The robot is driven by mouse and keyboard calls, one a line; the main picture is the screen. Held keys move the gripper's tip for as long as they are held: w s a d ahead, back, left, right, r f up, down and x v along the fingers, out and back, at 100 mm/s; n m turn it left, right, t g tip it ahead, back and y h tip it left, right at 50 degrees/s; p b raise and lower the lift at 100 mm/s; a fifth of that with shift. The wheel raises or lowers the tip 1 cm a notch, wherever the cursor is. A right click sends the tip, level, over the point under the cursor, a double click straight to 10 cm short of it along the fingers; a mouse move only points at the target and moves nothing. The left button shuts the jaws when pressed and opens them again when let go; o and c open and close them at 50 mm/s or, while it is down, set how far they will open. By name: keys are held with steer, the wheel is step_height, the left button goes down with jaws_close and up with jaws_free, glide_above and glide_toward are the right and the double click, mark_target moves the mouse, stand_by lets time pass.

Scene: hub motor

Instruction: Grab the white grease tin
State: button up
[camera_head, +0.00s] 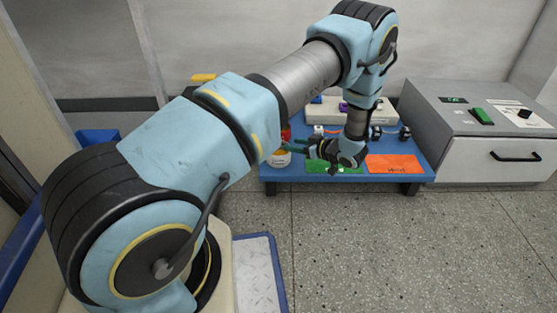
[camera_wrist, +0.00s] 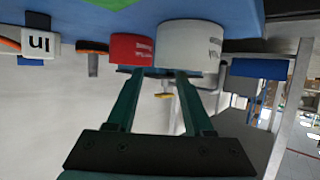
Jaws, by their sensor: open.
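The white grease tin (camera_wrist: 192,45) is a short round tin with dark print, standing on the blue table. In the head view, the white tin (camera_head: 281,159) shows at the table's left front corner, partly hidden by my arm and fingers. My gripper (camera_wrist: 156,73) is open and empty, its two dark green fingers pointing towards the tins. In the wrist view the right finger overlaps the white tin's edge, and the left finger is in front of a red tin (camera_wrist: 130,48). In the head view my gripper (camera_head: 293,146) is low over the table; contact cannot be told.
The blue table (camera_head: 400,180) has a green mat (camera_head: 322,168) and an orange mat (camera_head: 394,164). A grey cabinet (camera_head: 470,140) with a drawer stands to the right. The floor in front is clear.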

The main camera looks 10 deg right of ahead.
mark_target(278, 154)
steer(key=b+x, duration=0.1)
steer(key=x, duration=0.1)
steer(key=b+x, duration=0.2)
steer(key=x, duration=0.1)
steer(key=shift+f, duration=0.3)
jaws_close()
stand_by(1.1)
